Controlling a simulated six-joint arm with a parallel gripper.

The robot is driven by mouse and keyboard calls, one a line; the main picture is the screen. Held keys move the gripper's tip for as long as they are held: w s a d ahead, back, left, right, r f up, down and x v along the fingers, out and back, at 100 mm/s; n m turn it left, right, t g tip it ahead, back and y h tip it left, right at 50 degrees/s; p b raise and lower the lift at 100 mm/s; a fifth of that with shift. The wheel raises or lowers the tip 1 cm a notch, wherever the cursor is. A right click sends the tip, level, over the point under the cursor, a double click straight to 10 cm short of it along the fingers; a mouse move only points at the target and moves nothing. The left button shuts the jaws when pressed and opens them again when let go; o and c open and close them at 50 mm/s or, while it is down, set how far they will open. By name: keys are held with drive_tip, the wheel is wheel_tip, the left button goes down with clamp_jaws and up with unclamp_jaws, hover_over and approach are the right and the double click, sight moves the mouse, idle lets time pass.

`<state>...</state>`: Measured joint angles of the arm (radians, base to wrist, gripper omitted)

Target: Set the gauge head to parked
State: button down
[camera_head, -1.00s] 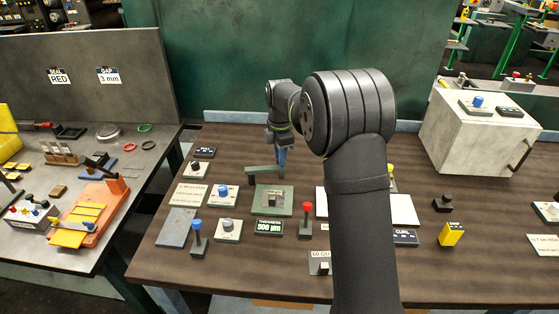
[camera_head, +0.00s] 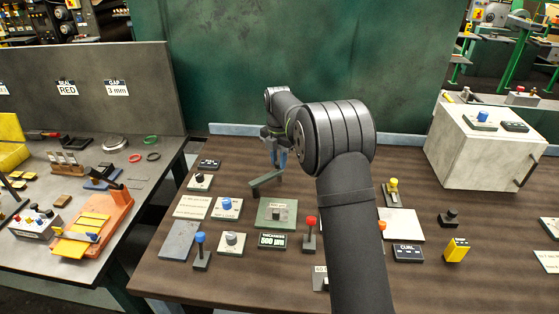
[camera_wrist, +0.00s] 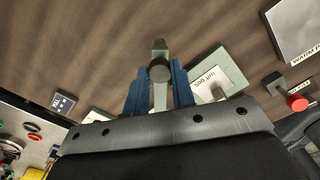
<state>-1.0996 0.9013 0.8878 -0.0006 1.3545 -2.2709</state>
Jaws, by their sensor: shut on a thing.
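The gauge head is a grey-green swing arm (camera_head: 265,181), slanting at the back left of the green gauge plate (camera_head: 276,215). In the wrist view, the gauge head's arm (camera_wrist: 160,47) runs up between my fingers, with a round dark knob. My gripper (camera_head: 278,158) is shut on the gauge head; its blue fingers (camera_wrist: 160,88) stand on either side of it. The green plate shows to the right in the wrist view (camera_wrist: 230,70), with a 500 µm label. The gauge head is off the plate's middle. My wrist partly hides the pivot end.
A blue-knobbed lever (camera_head: 201,250) and a red-knobbed lever (camera_head: 310,234) stand nearby. A dial with a blue knob (camera_head: 226,207) is left of the plate. A white cabinet (camera_head: 482,150) stands at the right.

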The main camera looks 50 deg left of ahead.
drive_tip(key=shift+a+r, duration=0.1)
drive_tip(key=c, duration=1.2)
unclamp_jaws()
drive_tip(key=shift+r, duration=0.1)
wheel_tip(320, 180, up, 17)
wheel_tip(320, 180, down, 17)
drive_tip(key=shift+f, duration=0.2)
idle(0.4)
drive_tip(key=shift+r, duration=0.1)
